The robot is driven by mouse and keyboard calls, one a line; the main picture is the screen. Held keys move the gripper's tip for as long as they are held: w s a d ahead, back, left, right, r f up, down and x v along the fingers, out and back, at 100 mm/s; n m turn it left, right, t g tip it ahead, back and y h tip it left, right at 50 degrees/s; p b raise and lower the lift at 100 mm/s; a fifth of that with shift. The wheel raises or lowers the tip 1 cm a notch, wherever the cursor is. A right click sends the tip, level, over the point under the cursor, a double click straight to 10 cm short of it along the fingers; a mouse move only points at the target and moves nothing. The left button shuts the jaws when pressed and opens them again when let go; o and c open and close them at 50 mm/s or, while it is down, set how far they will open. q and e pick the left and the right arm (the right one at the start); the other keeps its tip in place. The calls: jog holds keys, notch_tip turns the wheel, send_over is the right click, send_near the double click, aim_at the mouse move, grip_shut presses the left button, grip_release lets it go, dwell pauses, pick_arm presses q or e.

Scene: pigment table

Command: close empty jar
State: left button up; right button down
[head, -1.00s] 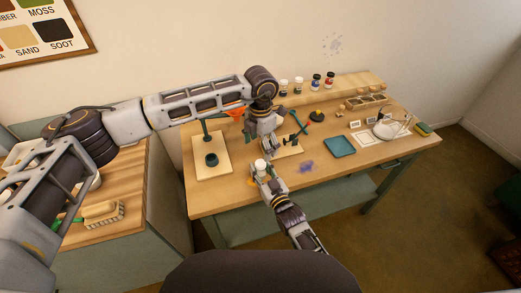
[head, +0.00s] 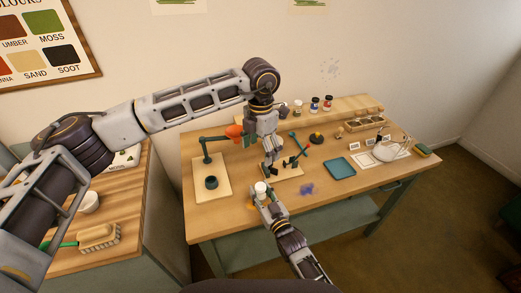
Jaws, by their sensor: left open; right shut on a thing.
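A small white-topped jar (head: 261,188) stands at the near side of the table. My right gripper (head: 263,195), coming up from below, is shut on it. The picture is too small to tell whether the white top is a lid or the jar's own pale body. My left gripper (head: 271,168) is open, pointing down just above and slightly right of the jar, apart from it. My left arm hides part of the table behind it.
A teal tray (head: 339,168) lies right of a purple powder patch (head: 306,189). Several jars (head: 314,104) line the back shelf. A glass-like dish (head: 386,152) is at right.

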jog(key=c, duration=0.8)
grip_release()
jog(key=v, duration=1.2)
